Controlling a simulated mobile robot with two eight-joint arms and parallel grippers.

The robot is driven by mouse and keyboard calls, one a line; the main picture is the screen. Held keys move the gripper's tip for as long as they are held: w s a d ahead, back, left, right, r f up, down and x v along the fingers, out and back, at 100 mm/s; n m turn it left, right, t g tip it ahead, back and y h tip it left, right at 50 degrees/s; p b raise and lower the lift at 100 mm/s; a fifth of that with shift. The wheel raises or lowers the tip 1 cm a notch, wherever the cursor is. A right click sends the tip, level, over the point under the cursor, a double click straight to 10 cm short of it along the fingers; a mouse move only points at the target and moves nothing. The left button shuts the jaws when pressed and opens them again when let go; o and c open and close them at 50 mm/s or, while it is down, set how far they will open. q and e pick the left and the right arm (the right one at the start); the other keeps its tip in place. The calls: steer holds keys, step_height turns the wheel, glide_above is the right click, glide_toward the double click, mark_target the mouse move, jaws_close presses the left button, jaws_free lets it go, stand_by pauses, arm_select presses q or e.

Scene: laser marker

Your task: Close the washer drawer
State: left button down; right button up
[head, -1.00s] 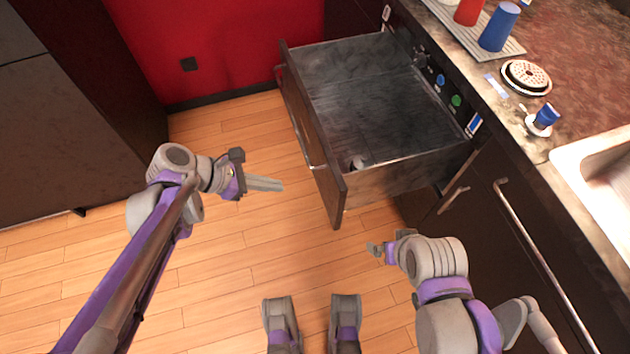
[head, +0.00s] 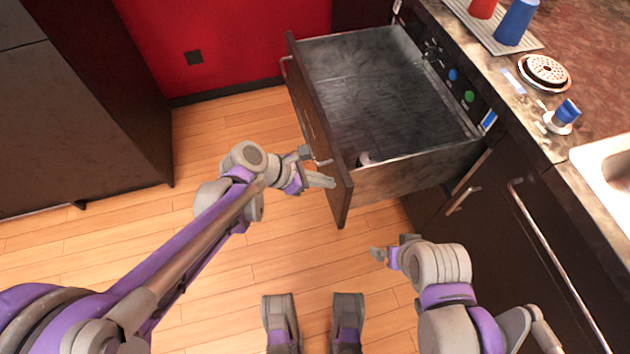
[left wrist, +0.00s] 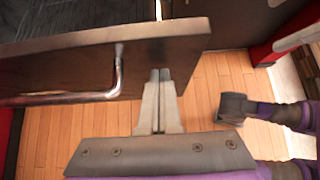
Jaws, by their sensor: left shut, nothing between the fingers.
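The washer drawer (head: 385,95) is pulled far out from under the counter, with its dark front panel (head: 318,125) facing left and a metal handle on it. A small pale thing lies inside near the front corner. My left gripper (head: 332,181) is shut and empty, with its fingertips at the outer face of the front panel near its near end. In the left wrist view the shut fingers (left wrist: 160,76) point at the panel's lower edge, right of the handle (left wrist: 112,80); I cannot tell if they touch. My right gripper (head: 378,254) is below the drawer's near corner; its jaws are unclear.
The counter at the right holds a blue cup (head: 516,22), a red cup (head: 482,8), a drain strainer (head: 545,71) and a sink (head: 604,170). A dark cabinet (head: 80,120) stands at the left. The wooden floor (head: 215,130) between is clear.

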mark_target(464, 146)
arm_select(q)
steer(key=shift+d, duration=0.15)
steer(key=w+d, duration=0.3)
steer(key=d, duration=0.9)
steer(key=w+d+p, duration=0.1)
steer(key=w+d, duration=0.2)
steer(key=d, duration=0.9)
steer(key=w+d+p, duration=0.1)
steer(key=w+d, duration=0.2)
steer(key=d, duration=0.8)
steer(key=shift+w+d, duration=0.3)
steer(key=shift+d, duration=0.1)
steer(key=shift+d+r, duration=0.1)
arm_select(e)
step_height(464, 146, up, 3)
steer(key=shift+s+a+f, duration=0.15)
steer(key=shift+f, duration=0.05)
arm_select(q)
steer(key=shift+d, duration=0.1)
steer(key=shift+r, duration=0.1)
